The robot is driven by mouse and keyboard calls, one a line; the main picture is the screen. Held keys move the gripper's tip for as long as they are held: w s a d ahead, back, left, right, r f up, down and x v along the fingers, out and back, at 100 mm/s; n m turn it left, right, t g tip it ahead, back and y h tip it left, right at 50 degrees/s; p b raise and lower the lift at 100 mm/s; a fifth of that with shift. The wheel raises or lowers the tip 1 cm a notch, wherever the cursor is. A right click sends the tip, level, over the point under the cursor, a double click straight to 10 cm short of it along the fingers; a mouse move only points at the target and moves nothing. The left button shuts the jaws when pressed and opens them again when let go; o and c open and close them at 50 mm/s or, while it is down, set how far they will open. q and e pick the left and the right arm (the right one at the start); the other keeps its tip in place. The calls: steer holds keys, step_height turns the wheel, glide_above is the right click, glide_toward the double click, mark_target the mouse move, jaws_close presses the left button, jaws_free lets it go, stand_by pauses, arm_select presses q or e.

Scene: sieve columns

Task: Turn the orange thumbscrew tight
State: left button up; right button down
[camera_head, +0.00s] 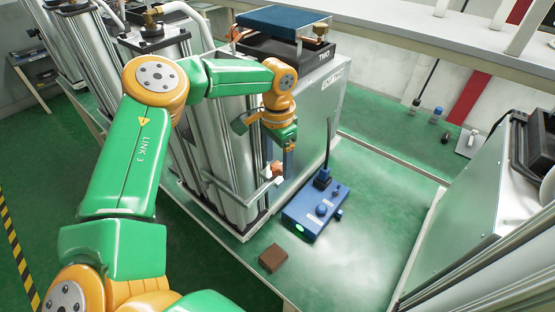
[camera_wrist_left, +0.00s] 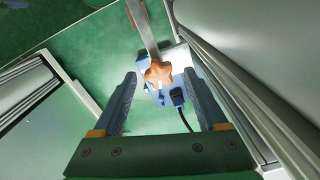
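The orange thumbscrew (camera_head: 276,169) is on a metal bracket at the side of the silver column (camera_head: 235,170). In the left wrist view it is a star-shaped orange knob (camera_wrist_left: 158,74) at the end of a flat metal bar (camera_wrist_left: 142,28). My left gripper (camera_head: 287,146) is just above the thumbscrew in the head view. In the left wrist view its two fingers stand wide apart, one on each side of the knob, with visible gaps. Whether the fingertips reach the knob's depth is hard to tell. My right gripper is not in view.
A blue instrument box (camera_head: 310,222) with knobs and a green light sits below, near the column. A brown block (camera_head: 272,258) lies in front of it. A grey cabinet (camera_head: 318,105) stands behind the arm.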

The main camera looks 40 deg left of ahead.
mark_target(277, 165)
arm_select(q)
steer(key=shift+r, duration=0.1)
step_height(277, 165, up, 6)
steer(key=shift+r+b, duration=0.15)
steer(key=shift+b, duration=0.7)
steer(key=shift+r, duration=0.35)
steer(key=shift+f, duration=0.1)
